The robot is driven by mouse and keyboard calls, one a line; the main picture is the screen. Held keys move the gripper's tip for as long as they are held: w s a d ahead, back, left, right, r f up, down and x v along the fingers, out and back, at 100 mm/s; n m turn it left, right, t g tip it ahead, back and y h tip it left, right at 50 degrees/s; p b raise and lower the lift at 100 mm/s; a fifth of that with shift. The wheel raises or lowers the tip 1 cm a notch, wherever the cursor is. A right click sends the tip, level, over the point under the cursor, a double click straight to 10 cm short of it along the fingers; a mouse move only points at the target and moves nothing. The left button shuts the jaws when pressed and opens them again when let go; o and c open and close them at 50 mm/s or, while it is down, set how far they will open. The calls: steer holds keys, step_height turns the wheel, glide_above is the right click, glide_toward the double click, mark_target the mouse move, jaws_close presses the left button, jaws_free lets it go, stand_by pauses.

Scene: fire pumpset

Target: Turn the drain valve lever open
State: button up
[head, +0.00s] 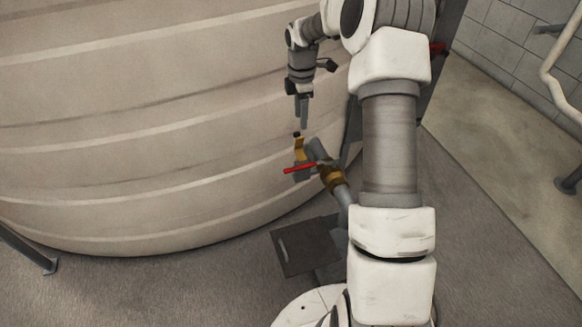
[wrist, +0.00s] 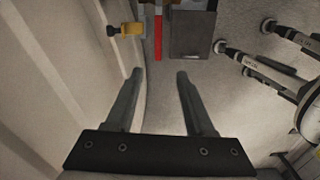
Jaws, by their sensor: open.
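The red drain valve lever (head: 300,169) sticks out to the left from a brass and grey valve (head: 331,178) beside the big tank. In the wrist view the lever (wrist: 158,38) is a narrow red bar near the top, just beyond my fingertips. A brass fitting with a dark tip (head: 299,149) stands up close to the lever; it also shows in the wrist view (wrist: 131,29). My gripper (head: 302,126) is above the valve and points down. Its fingers (wrist: 160,72) are apart, with nothing between them. It does not appear to touch the lever.
The large beige ribbed tank (head: 150,130) fills the left and curves close by my gripper. A dark square plate (head: 305,247) lies below the valve. Bare floor (head: 480,250) is at the right, with a pale bent pipe (head: 551,75) by the block wall.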

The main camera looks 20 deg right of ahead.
mark_target(299, 167)
steer(key=shift+n, duration=0.4)
steer(key=f+b, duration=0.2)
steer(key=f, duration=0.5)
steer(key=f+b, duration=0.2)
steer(key=f, duration=0.5)
steer(key=w+f+b, duration=0.1)
steer(key=f+b, duration=0.1)
steer(key=f, duration=0.4)
steer(key=shift+d+f, duration=0.1)
steer(key=shift+f, duration=0.3)
jaws_close()
